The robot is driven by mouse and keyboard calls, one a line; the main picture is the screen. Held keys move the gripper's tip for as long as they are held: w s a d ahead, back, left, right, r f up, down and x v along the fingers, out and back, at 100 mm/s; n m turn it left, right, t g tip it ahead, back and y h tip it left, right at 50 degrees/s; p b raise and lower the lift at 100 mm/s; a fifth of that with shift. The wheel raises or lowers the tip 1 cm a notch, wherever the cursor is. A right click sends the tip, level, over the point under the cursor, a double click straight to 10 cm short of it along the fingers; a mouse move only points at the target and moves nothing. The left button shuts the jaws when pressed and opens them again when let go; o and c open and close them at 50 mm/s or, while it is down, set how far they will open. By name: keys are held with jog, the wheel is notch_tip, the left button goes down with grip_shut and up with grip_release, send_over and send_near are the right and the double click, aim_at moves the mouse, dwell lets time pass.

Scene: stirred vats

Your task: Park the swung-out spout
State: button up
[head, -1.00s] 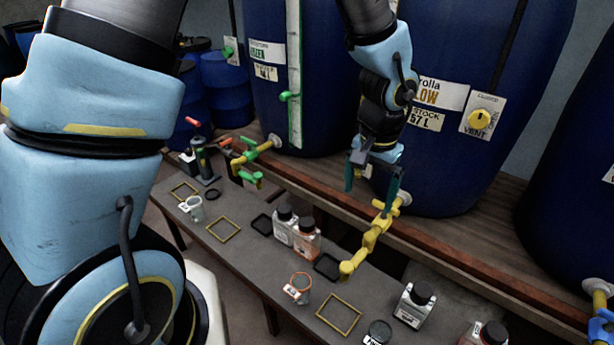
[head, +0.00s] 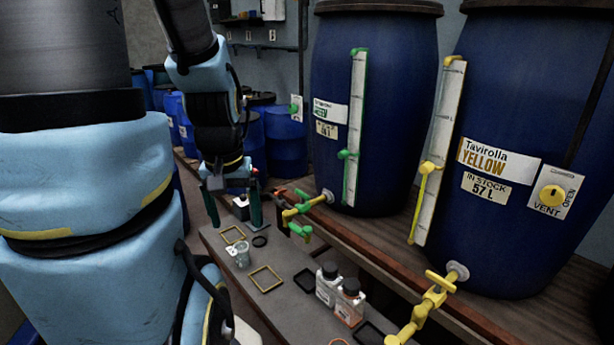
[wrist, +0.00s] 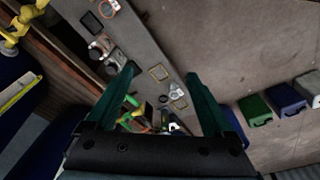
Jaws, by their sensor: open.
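A yellow spout (head: 425,312) comes off the yellow-labelled vat (head: 485,145) and reaches out over the bench. Its outer end is cut off at the bottom of the head view. A yellow valve also shows at the left of the wrist view (wrist: 12,40). A green-and-yellow spout (head: 300,212) on the neighbouring vat (head: 335,185) points over the bench's far part. Green parts show between my fingers in the wrist view (wrist: 130,103). My gripper (head: 234,208) is open and empty, fingers down, left of the green spout and apart from it, as far as I can tell.
The grey bench (head: 245,300) carries yellow frames (head: 265,279), a beaker (head: 242,254), dark trays and two bottles (head: 328,285). A wooden ledge (head: 390,255) runs under the vats. Blue drums (head: 285,145) stand behind. Coloured bins (wrist: 287,97) show in the wrist view.

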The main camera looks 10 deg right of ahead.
jog(key=shift+d+f, duration=0.1)
jog(key=shift+c, duration=1.4)
jog(key=d+f+b, duration=0.1)
jog(key=d+f, duration=0.1)
jog(key=w+d+f+m+b, duration=0.1)
jog(key=d+f+b, duration=0.1)
jog(key=d, duration=0.1)
jog(key=w+d+f+m+b, duration=0.1)
jog(key=d+f+b, duration=0.1)
jog(key=shift+d+g+h, duration=0.3)
jog(key=shift+g, duration=0.1)
jog(key=shift+c, duration=0.2)
jog(key=m+g+b, duration=0.3)
jog(key=m+b, duration=0.5)
jog(key=b, duration=0.4)
send_near(403, 334)
jog(key=x, duration=0.9)
jog(key=shift+f+p, duration=0.15)
jog(key=shift+p, duration=0.2)
grip_shut()
